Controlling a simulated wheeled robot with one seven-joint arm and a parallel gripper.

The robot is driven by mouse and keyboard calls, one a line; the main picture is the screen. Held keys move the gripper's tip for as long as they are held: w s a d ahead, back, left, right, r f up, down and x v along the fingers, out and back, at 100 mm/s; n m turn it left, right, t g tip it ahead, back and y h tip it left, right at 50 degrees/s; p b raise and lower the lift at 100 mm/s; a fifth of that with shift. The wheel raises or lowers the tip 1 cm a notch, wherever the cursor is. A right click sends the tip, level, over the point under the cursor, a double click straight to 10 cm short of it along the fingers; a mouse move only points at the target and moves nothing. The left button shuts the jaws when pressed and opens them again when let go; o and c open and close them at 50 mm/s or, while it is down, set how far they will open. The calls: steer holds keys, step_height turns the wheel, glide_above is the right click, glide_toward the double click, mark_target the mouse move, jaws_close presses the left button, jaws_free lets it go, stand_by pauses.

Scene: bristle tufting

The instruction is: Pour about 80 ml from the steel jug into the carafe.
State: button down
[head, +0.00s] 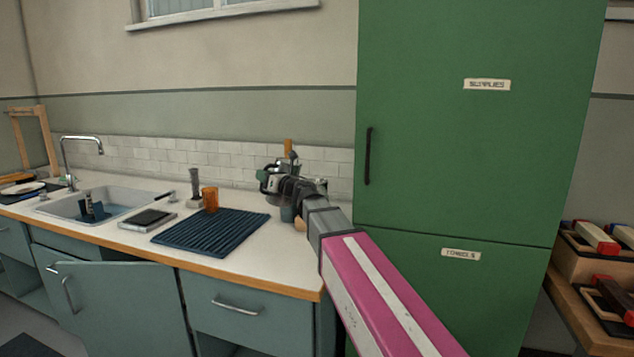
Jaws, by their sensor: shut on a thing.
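My gripper (274,182) is at the end of my pink and grey arm, above the back right of the counter. It is shut on a shiny, dark-and-silver thing that looks like the steel jug (275,168). The jug is small here and partly hidden by the gripper, so its tilt and any flow from it cannot be made out. A teal vessel (288,214) stands just below the gripper, partly covered by my arm. I cannot tell whether it is the carafe.
A dark ribbed mat (210,234) lies on the white counter, with an amber cup (210,199) and a grey cylinder (194,183) behind it. A dark flat box (148,219) and a sink (112,204) are further left. A tall green cabinet (455,150) stands at the right.

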steer(key=r, duration=0.3)
steer(key=shift+a+n+g+h, duration=0.3)
steer(key=shift+a+n+h, duration=0.05)
steer(key=shift+n+h, duration=0.05)
steer(key=shift+a+r, duration=0.1)
steer(key=shift+a, duration=0.05)
steer(key=shift+a+f+n+g+h, duration=0.4)
steer(key=shift+n+h, duration=0.1)
steer(key=shift+n, duration=0.3)
